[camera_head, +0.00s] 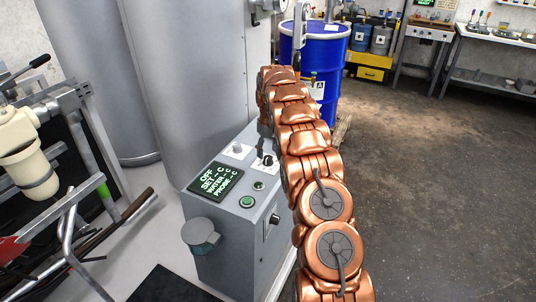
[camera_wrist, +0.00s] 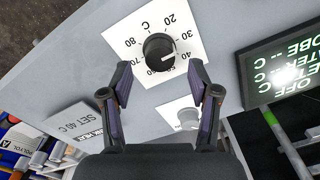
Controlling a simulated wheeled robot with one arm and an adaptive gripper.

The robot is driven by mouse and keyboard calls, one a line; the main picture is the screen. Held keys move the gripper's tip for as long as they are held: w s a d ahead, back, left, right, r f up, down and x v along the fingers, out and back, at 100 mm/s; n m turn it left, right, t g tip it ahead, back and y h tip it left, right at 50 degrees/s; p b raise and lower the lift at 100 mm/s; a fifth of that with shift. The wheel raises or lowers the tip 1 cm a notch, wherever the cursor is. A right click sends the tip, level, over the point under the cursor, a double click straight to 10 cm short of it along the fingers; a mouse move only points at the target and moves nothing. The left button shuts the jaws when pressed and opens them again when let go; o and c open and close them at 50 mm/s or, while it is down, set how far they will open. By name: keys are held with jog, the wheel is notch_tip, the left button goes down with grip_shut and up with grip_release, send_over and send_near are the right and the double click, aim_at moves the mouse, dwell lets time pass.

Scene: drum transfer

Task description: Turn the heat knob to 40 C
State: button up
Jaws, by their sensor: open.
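The black heat knob (camera_wrist: 159,50) sits on a white dial plate (camera_wrist: 196,22) marked with temperatures including 20 and 80 C. Its white pointer line faces right in the wrist view; the exact number it faces is unclear. My gripper (camera_wrist: 160,74) is open, its two dark fingers apart, with the tips near the lower left and lower right of the knob and nothing held. In the head view the black knob (camera_head: 268,160) is on top of the grey control box (camera_head: 230,245), beside my arm. The display (camera_head: 220,181) reads OFF, with SET, WATER and PROBE showing no values.
A label reading SET 40 C (camera_wrist: 71,124) is at lower left. A blue drum (camera_head: 322,58) stands behind my arm; open floor is right.

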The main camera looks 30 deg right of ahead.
aim_at(268, 156)
jog(key=shift+f+p, duration=0.35)
jog(key=shift+f, duration=1.1)
jog(key=c, duration=1.2)
jog(key=shift+o, duration=0.2)
jog(key=shift+f+b, duration=0.1)
jog(key=shift+b, duration=0.3)
jog(key=m+b, duration=0.2)
jog(key=m, duration=0.1)
jog(key=shift+f+b, duration=0.1)
jog(key=shift+b, duration=0.25)
jog(key=shift+m+b, duration=1.65)
jog(key=shift+m, duration=1.25)
jog(key=shift+r, duration=0.2)
